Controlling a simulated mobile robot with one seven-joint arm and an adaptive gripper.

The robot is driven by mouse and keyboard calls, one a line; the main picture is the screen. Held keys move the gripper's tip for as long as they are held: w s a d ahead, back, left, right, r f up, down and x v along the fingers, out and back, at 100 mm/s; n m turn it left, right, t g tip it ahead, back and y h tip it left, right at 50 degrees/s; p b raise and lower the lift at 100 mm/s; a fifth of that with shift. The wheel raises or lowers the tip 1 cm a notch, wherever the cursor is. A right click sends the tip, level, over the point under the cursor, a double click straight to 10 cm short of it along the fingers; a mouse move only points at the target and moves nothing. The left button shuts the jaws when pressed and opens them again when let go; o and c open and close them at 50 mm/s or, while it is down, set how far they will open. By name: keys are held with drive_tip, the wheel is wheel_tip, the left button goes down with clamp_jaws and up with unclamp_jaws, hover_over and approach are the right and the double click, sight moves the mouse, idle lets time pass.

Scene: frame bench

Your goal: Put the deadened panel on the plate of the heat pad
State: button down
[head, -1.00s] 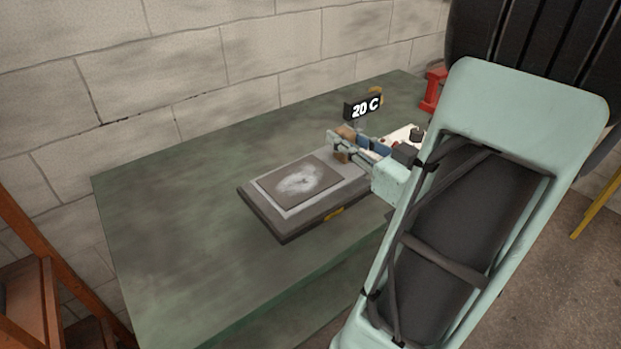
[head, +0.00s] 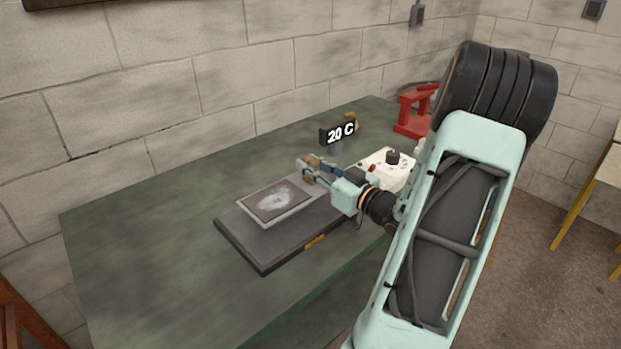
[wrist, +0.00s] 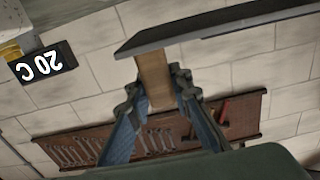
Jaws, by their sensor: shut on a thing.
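My gripper (head: 310,170) is shut on the brown block (wrist: 154,78) at the edge of the deadened panel (head: 292,208). The panel is a flat light sheet with a dark square and a whitish smudge on top. In the wrist view the panel (wrist: 215,30) shows nearly edge-on beyond the fingertips. The heat pad's dark plate (head: 262,248) lies on the green bench. In the head view the panel overlaps the plate's far left part and seems to be held above it; I cannot tell the gap.
A white control box (head: 398,176) with knobs stands right of the plate, behind my gripper. A "20 C" display (head: 338,132) stands behind. A red stand (head: 412,112) is at the back right. The bench's left side (head: 130,240) is clear.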

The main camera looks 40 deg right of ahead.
sight(311, 183)
drive_tip(key=f, duration=0.3)
drive_tip(key=shift+w+d+f, duration=0.15)
drive_tip(key=shift+w+f, duration=0.05)
drive_tip(key=shift+w, duration=0.1)
drive_tip(key=shift+f, duration=0.15)
drive_tip(key=shift+s+f+b, duration=0.15)
drive_tip(key=shift+f+b, duration=0.5)
drive_tip(key=shift+b, duration=0.1)
drive_tip(key=c, duration=1.7)
unclamp_jaws()
drive_tip(key=shift+s+a+f, duration=0.15)
drive_tip(key=shift+a+f, duration=0.05)
drive_tip(key=shift+f, duration=0.1)
drive_tip(key=shift+c, duration=0.2)
drive_tip(key=shift+r, duration=0.1)
drive_tip(key=shift+d+r+p, duration=0.1)
drive_tip(key=shift+r+p, duration=0.55)
drive_tip(key=shift+p, duration=0.1)
drive_tip(key=s+d, duration=0.1)
drive_tip(key=s, duration=1)
drive_tip(key=shift+s+r, duration=0.15)
drive_tip(key=shift+s, duration=0.1)
